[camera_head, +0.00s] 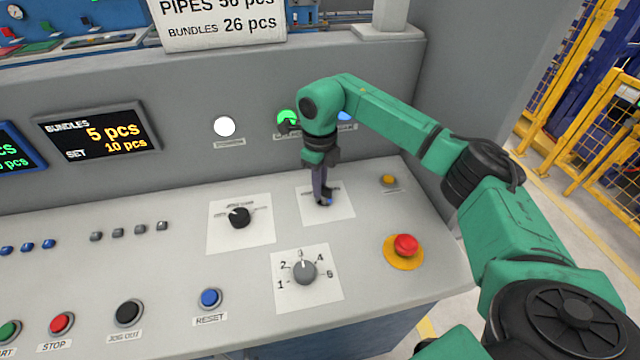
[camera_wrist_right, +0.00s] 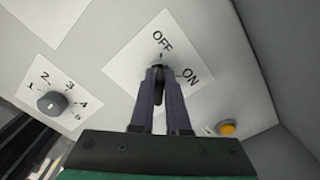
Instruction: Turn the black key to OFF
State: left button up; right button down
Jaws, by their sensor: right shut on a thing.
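My right gripper (camera_head: 323,201) reaches down onto the white plate (camera_head: 341,214) at the right of the console's upper row. It is shut on the black key, which the fingers mostly hide in the head view. In the right wrist view the two fingers (camera_wrist_right: 159,95) close around the black key (camera_wrist_right: 158,70). The OFF label (camera_wrist_right: 162,40) is just beyond the fingertips and the ON label (camera_wrist_right: 190,76) is to their right. I cannot tell the key's exact angle. My left gripper is not in view.
A black selector knob (camera_head: 239,217) is left of the key plate. A grey numbered dial (camera_head: 304,271) is below it. A red emergency button (camera_head: 405,245) and a small yellow button (camera_head: 389,180) are to the right. The blue RESET button (camera_head: 209,298) is nearer the front.

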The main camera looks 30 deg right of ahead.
jog(key=shift+r, duration=0.1)
dwell(0.3)
jog(key=c, duration=0.9)
grip_release()
notch_tip(320, 180, up, 9)
jog(key=shift+r+b, duration=0.2)
jog(key=shift+b, duration=0.55)
notch_tip(320, 180, up, 5)
jog(key=shift+r+p, duration=0.1)
jog(key=shift+p, duration=0.5)
